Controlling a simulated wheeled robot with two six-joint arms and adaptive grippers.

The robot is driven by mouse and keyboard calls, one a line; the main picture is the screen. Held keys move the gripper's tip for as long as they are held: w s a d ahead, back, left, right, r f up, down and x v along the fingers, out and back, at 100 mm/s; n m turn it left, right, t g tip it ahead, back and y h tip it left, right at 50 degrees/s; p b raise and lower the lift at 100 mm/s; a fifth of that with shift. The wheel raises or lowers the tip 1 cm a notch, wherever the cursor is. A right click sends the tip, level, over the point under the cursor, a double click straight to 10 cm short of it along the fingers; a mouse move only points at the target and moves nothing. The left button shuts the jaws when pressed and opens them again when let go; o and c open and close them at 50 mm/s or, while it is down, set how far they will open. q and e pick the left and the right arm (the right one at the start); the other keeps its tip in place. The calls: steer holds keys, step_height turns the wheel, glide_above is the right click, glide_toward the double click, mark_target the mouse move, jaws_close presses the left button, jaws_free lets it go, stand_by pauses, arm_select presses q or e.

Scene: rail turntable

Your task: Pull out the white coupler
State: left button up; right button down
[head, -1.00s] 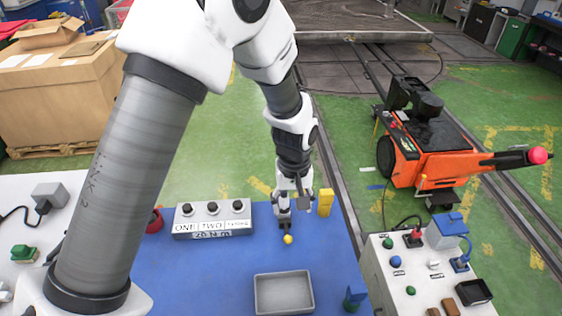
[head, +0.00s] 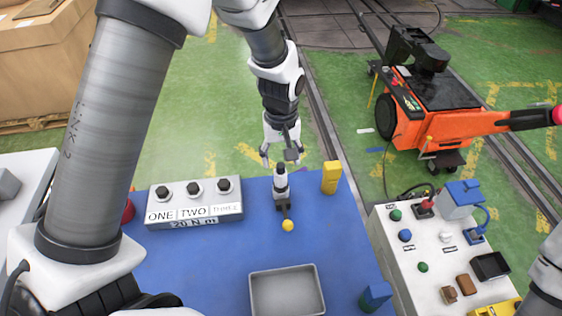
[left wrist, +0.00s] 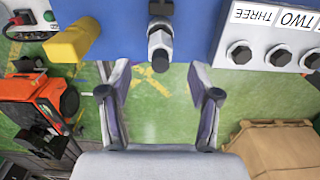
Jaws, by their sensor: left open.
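The white coupler (head: 281,182), a short white cylinder with dark parts, stands on the blue table top (head: 230,262). A dark piece with a yellow ball is at its near end. My left gripper (head: 282,160) is open and empty just behind the coupler in the head view. In the left wrist view the coupler (left wrist: 160,42) lies ahead of the spread fingers (left wrist: 162,78), roughly centred between them, with no contact visible. My right gripper is out of view.
A yellow block (head: 331,177) stands close right of the coupler, and a button box (head: 195,202) is at left. A grey tray (head: 287,296) lies in front. A connector panel (head: 425,253) is at right. An orange machine (head: 440,122) stands behind.

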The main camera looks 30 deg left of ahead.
mark_target(281, 172)
arm_select(q)
steer(key=f, duration=0.2)
steer(key=shift+w+a+f+p, duration=0.35)
steer(key=shift+a+f, duration=0.05)
steer(key=f, duration=0.4)
steer(key=shift+s+d+f+p, duration=0.2)
steer(key=shift+d+f+p, duration=0.05)
steer(key=shift+f+p, duration=0.15)
steer(key=shift+w+a+f, duration=0.1)
steer(key=shift+a+f, duration=0.05)
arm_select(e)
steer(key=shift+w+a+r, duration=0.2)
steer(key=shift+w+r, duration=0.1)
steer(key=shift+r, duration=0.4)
arm_select(q)
jaws_close()
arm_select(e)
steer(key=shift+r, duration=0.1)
